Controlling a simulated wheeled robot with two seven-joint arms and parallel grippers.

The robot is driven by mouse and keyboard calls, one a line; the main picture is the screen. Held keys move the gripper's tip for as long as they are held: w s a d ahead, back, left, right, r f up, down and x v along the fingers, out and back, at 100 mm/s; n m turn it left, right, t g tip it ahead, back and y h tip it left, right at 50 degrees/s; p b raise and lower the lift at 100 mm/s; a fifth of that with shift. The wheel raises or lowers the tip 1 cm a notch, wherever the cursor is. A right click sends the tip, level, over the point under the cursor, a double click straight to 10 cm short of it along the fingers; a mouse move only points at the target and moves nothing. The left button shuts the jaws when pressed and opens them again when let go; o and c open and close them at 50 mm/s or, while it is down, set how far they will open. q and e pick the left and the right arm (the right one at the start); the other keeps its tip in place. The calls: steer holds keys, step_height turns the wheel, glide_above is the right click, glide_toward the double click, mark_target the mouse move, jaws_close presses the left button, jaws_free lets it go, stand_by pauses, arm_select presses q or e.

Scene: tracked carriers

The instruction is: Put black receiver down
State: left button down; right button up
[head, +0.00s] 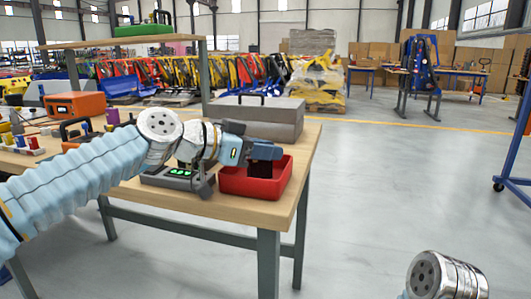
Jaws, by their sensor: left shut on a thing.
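My left gripper (264,150) reaches in from the left over a red tray (256,186) at the table's front right. It is shut on the black receiver (262,168), a small dark block that shows just below the dark fingers, within the tray's opening. The fingers hide part of the receiver, and I cannot tell whether it touches the tray floor. My right arm shows only as a silver wrist part at the bottom right; its gripper is out of view.
A dark device (178,178) with green lights stands left of the tray on the wooden table (232,208). A grey case (262,117) stands behind the tray. An orange box (75,105) and small coloured items are at the left.

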arm_select(q)
steer(key=shift+d+f, duration=0.1)
steer(key=shift+f, duration=0.75)
steer(key=c, duration=0.9)
jaws_free()
steer(key=shift+w+f, duration=0.1)
steer(key=shift+f, duration=0.05)
steer(key=shift+r+p, duration=0.95)
steer(key=shift+p, duration=0.1)
steer(key=shift+s+a+f+b, duration=0.1)
steer(key=shift+s+a+b, duration=0.1)
steer(key=shift+a+b, duration=0.35)
steer(key=shift+s+a+f+b, duration=0.15)
steer(key=shift+a+b, duration=0.2)
steer(key=shift+a, duration=0.3)
steer(key=v, duration=0.3)
steer(key=b+v, duration=0.1)
steer(key=v, duration=0.2)
steer(key=r+v, duration=0.1)
steer(key=v, duration=0.2)
steer(key=shift+d+b, duration=0.2)
steer(key=shift+b, duration=0.2)
steer(key=shift+s+a+r, duration=0.25)
steer(key=shift+a+r, duration=0.05)
steer(key=shift+a, duration=0.1)
